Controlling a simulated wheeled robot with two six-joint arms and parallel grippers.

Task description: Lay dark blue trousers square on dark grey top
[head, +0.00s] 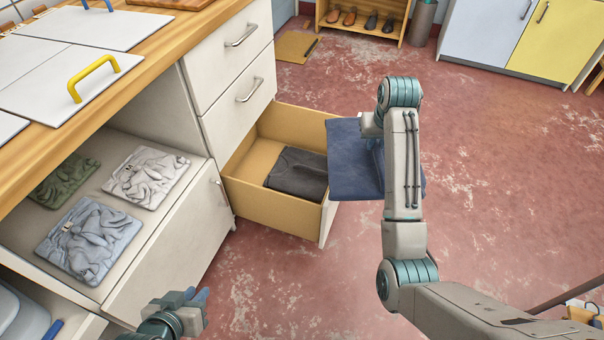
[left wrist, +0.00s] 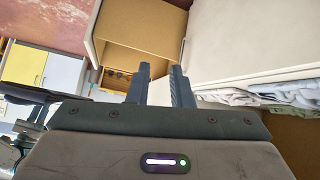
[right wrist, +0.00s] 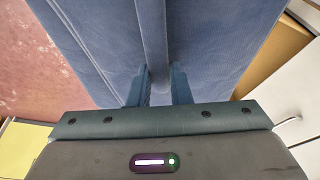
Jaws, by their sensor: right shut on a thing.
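The dark blue trousers (head: 350,168) are a folded flat piece hanging from my right gripper (head: 376,150), beside the open drawer's right end. In the right wrist view the trousers (right wrist: 215,45) fill the space ahead of the fingers (right wrist: 160,85), which are shut on a raised fold. The dark grey top (head: 298,172) lies folded on the drawer floor, toward its right end; the trousers are apart from it in the head view. My left gripper (head: 198,298) is low at the front, empty, its fingers (left wrist: 160,85) apart in the left wrist view.
The open drawer (head: 270,210) has free floor on its left. A shelf left of it holds green (head: 64,182), white (head: 146,177) and light blue (head: 88,240) folded clothes. The wooden counter (head: 150,45) overhangs the shelf. Red floor lies clear to the right.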

